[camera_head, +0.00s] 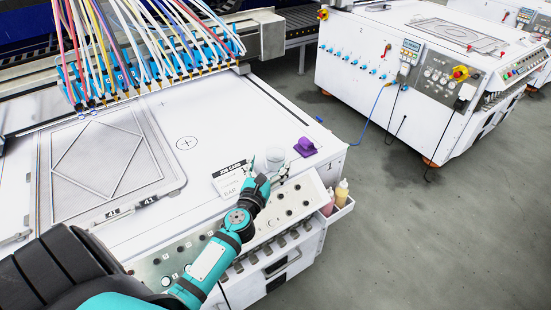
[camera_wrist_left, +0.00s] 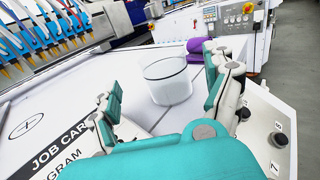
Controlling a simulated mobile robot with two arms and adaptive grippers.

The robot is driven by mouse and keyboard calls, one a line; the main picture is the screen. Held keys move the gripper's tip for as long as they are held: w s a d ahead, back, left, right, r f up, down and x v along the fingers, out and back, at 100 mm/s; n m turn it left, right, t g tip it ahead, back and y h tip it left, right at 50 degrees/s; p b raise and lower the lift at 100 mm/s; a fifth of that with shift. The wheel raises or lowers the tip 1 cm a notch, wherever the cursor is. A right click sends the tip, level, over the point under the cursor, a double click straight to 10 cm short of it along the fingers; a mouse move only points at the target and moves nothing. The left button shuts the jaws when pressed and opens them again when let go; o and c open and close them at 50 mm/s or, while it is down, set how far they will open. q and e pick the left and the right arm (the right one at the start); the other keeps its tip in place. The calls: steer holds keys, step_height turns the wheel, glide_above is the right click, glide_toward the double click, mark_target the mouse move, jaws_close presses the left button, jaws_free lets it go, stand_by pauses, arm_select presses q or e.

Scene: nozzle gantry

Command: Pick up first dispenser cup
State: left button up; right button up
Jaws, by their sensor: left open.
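A clear, round dispenser cup (camera_head: 275,156) stands upright on the white machine top near its front right corner. In the left wrist view the cup (camera_wrist_left: 168,88) sits just beyond and between my fingers, with its open rim up. My left gripper (camera_head: 267,170) is right beside the cup, on its near side. In the left wrist view the gripper (camera_wrist_left: 160,90) is open, one teal-padded finger to each side, with nothing held. I cannot tell whether a finger touches the cup. My right gripper is not in view.
A purple object (camera_head: 305,147) stands just right of the cup. A job card (camera_head: 230,180) lies left of my gripper. A knobbed control panel (camera_head: 290,203) runs along the front edge. Bottles (camera_head: 341,190) hang in a side holder. Hoses and nozzles (camera_head: 150,75) span the back.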

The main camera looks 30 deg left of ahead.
mark_target(272, 161)
arm_select(q)
steer(key=x, duration=0.5)
steer(key=shift+w+d, duration=0.1)
steer(key=shift+d, duration=0.1)
steer(key=c, duration=1.1)
